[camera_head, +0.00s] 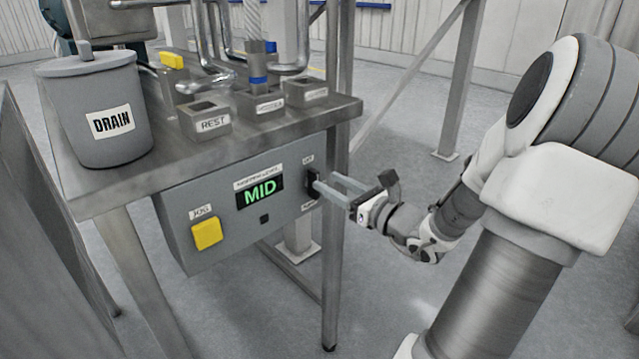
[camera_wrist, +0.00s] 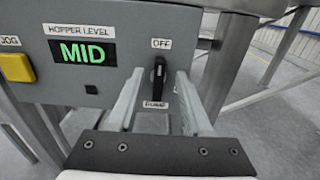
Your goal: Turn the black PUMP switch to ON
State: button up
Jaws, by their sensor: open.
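The black PUMP switch (camera_wrist: 158,76) is on the grey control panel, with an OFF label (camera_wrist: 161,43) above it and a PUMP label (camera_wrist: 155,105) below. Its handle stands about upright, toward OFF. It also shows at the panel's right end in the head view (camera_head: 312,184). My gripper (camera_wrist: 158,85) is open, with one finger on each side of the switch. I cannot tell whether either finger touches it. In the head view my gripper (camera_head: 325,187) reaches the switch from the right.
The panel (camera_head: 180,235) hangs under a steel table (camera_head: 95,190). It carries a yellow JOG button (camera_head: 207,233) and a green MID display (camera_head: 260,191). A DRAIN pot (camera_head: 95,115) and a REST block (camera_head: 205,120) stand on the table. Table legs stand below.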

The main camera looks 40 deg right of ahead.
aim_at(318, 176)
jog(key=shift+w+a+b, duration=0.15)
jog(key=shift+w+b, duration=0.25)
jog(key=shift+w, duration=1.7)
grip_shut()
